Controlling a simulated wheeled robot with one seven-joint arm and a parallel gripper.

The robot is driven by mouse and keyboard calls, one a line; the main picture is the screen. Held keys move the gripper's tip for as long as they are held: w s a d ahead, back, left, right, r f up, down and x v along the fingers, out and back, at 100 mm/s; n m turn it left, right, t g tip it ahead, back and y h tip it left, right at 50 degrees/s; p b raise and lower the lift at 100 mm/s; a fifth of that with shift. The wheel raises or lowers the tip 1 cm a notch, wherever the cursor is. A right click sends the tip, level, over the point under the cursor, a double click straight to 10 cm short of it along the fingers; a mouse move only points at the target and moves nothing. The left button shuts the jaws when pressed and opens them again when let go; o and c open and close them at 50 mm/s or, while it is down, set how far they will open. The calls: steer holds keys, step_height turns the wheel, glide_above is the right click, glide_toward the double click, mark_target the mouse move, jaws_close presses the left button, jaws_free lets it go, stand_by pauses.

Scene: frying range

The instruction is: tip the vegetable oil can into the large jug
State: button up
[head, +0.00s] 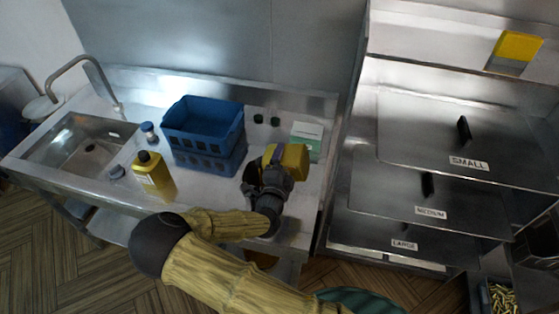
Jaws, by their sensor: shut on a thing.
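My gripper (268,174) is over the right part of the steel counter. It is shut on a yellow can (291,157), which looks like the vegetable oil can. The gripper and wrist hide the can's near left side, and no label on it can be read. I cannot tell whether the can touches the counter or is held above it. I cannot make out a large jug in this view. A shelf label reading LARGE (404,244) is at the right, but it is on a flat steel panel.
Left of the gripper are a blue crate (203,146) and a yellow bottle with a black cap (154,176). A sink (85,146) is at the far left. A green and white box (307,137) stands behind the can. Steel shelving (385,160) rises at right.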

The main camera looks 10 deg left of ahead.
steer(key=shift+w+d+r+p, duration=0.2)
steer(key=shift+w+d+p, duration=0.05)
steer(key=shift+d+p, duration=0.05)
steer(key=shift+s+a+r+n+p, duration=0.2)
steer(key=shift+a+r+n+p, duration=0.1)
steer(key=shift+n+p, duration=0.3)
steer(key=shift+a, duration=0.1)
steer(key=shift+r+p, duration=0.1)
steer(key=shift+p, duration=0.3)
